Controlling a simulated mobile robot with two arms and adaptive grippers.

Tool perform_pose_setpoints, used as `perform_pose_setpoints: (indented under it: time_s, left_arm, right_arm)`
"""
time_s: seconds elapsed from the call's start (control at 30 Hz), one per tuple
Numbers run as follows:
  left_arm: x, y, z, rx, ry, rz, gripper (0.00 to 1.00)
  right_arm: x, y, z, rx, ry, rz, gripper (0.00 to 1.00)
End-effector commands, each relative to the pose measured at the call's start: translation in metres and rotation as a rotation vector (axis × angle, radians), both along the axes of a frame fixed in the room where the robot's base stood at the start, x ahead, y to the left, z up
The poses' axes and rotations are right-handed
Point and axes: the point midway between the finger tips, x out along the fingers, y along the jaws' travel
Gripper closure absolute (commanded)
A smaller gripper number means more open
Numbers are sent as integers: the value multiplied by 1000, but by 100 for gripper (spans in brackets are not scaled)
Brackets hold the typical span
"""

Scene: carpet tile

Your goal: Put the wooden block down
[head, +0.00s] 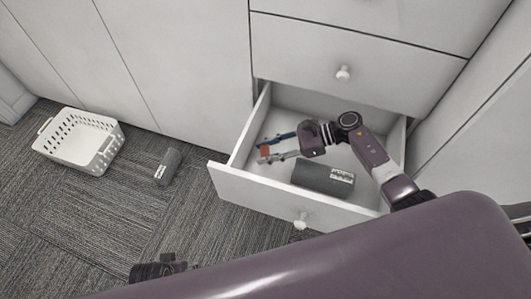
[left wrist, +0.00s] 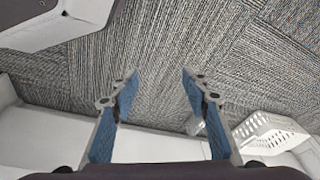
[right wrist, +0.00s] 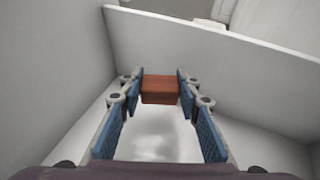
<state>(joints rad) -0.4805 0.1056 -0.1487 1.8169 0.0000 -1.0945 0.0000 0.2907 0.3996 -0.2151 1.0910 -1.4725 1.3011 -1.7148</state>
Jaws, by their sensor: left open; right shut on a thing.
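The reddish-brown wooden block (head: 265,150) is between the fingertips of my right gripper (head: 270,148), inside the open white drawer (head: 255,190). In the right wrist view the block (right wrist: 160,89) sits across the tips of both blue-padded fingers, which are shut on it. The pale drawer floor shows below it; I cannot tell whether the block touches the floor. My left gripper (left wrist: 160,75) is open and empty above the carpet in the left wrist view. Only a dark part of the left arm shows at the bottom of the head view.
A dark grey labelled canister (head: 323,178) lies in the drawer, close to my right gripper. Another dark canister (head: 168,167) is on the carpet beside a white perforated basket (head: 101,158). A closed drawer with a round knob (head: 343,73) is above. The carpet at left is mostly clear.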

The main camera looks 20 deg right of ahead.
Motion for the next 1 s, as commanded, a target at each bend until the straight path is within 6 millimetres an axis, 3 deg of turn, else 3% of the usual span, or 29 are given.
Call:
perform_pose_setpoints:
  time_s: [0.1, 1.0]
  left_arm:
    - [2, 0, 7, 0, -5, 1, 57]
    - [9, -2, 26, -3, -18, 2, 57]
  right_arm:
    - [0, 1, -9, 1, 0, 0, 81]
    - [0, 0, -13, 1, 1, 0, 81]
